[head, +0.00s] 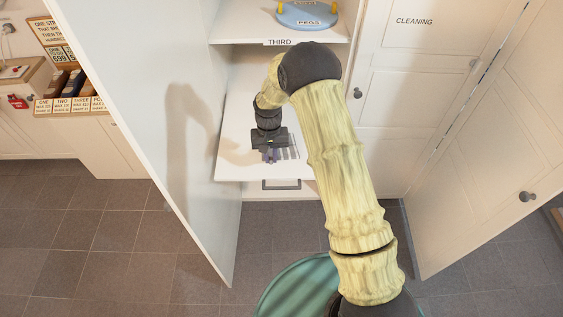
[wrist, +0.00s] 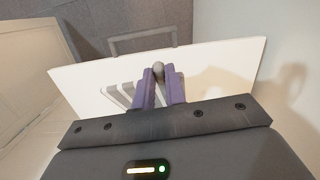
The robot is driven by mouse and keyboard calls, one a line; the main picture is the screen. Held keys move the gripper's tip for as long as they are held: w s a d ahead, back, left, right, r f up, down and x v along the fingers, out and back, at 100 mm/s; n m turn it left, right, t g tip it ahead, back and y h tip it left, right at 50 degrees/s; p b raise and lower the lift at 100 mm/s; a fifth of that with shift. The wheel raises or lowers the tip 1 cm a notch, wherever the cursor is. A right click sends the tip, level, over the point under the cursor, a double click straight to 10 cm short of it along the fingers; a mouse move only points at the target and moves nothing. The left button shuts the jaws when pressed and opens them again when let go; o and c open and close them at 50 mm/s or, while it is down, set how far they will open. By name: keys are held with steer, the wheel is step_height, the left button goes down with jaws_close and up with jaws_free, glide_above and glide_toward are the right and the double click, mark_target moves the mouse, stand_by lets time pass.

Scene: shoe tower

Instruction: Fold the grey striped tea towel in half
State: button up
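The tea towel (wrist: 115,95) is white with grey stripes and lies on a white pull-out shelf. Its stripes show to the left of my fingers in the wrist view and just right of my gripper in the head view. My gripper (head: 270,157) points down at the shelf, near its front edge. In the wrist view, its purple fingers (wrist: 161,88) are close together with a rounded grey bit between their tips, which looks like a pinched part of the towel. The rest of the towel is hidden by my gripper, so its outline is unclear.
The white shelf (head: 240,165) has a grey handle (head: 282,184) below its front edge. A tall white panel (head: 135,90) stands on the left. Cupboard doors (head: 420,80) are on the right.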

steer(key=shift+r, duration=0.2)
steer(key=shift+w+r+g+p, duration=0.3)
steer(key=shift+r+g+p, duration=0.2)
steer(key=shift+r+p, duration=0.55)
steer(key=shift+f, duration=0.15)
steer(key=shift+o, duration=0.4)
steer(key=o, duration=1.3)
steer(key=shift+r+p, duration=2.05)
steer(key=shift+r, duration=1.5)
